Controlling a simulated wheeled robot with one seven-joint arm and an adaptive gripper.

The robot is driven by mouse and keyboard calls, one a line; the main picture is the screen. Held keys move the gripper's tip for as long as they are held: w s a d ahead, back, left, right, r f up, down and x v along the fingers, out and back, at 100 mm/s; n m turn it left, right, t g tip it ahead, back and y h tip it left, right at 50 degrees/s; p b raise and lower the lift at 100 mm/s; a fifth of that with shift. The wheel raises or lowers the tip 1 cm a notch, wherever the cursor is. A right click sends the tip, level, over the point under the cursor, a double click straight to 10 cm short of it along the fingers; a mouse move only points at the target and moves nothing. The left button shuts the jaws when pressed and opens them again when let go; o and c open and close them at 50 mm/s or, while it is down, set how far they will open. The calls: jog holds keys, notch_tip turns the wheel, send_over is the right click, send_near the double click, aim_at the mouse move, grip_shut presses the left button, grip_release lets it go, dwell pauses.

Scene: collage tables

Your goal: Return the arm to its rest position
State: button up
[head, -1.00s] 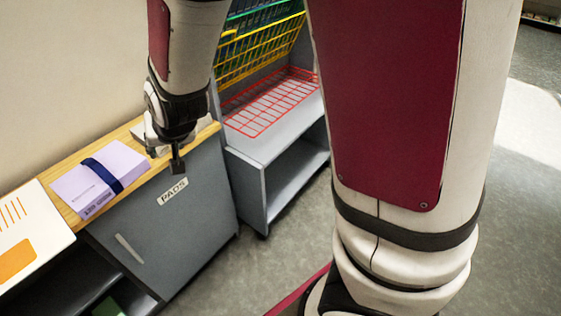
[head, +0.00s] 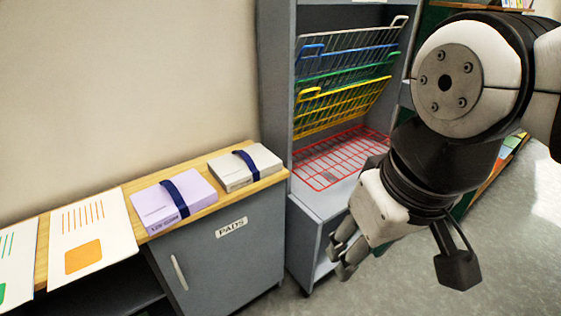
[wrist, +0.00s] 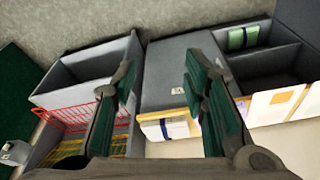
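My gripper (head: 341,258) hangs in the air at the right of the head view, in front of the grey rack unit and apart from it. Its fingers point down and left. In the wrist view my gripper (wrist: 160,75) shows two green-padded fingers spread apart with nothing between them. The gripper is open and empty. My arm folds back toward the right edge of the head view and hides part of the rack's right side.
A grey cabinet (head: 205,268) marked PADS bears a lilac pad pack (head: 155,207) and a grey-white pack (head: 232,175), both strapped in blue. Printed sheets (head: 85,222) lie to the left. Coloured wire racks (head: 335,85) tilt above a red one (head: 330,165). Floor (head: 440,270) is clear at right.

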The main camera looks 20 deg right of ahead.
notch_tip(320, 180, up, 7)
jog(key=t+p, duration=0.1)
jog(key=p, duration=0.4)
jog(key=shift+p, duration=0.4)
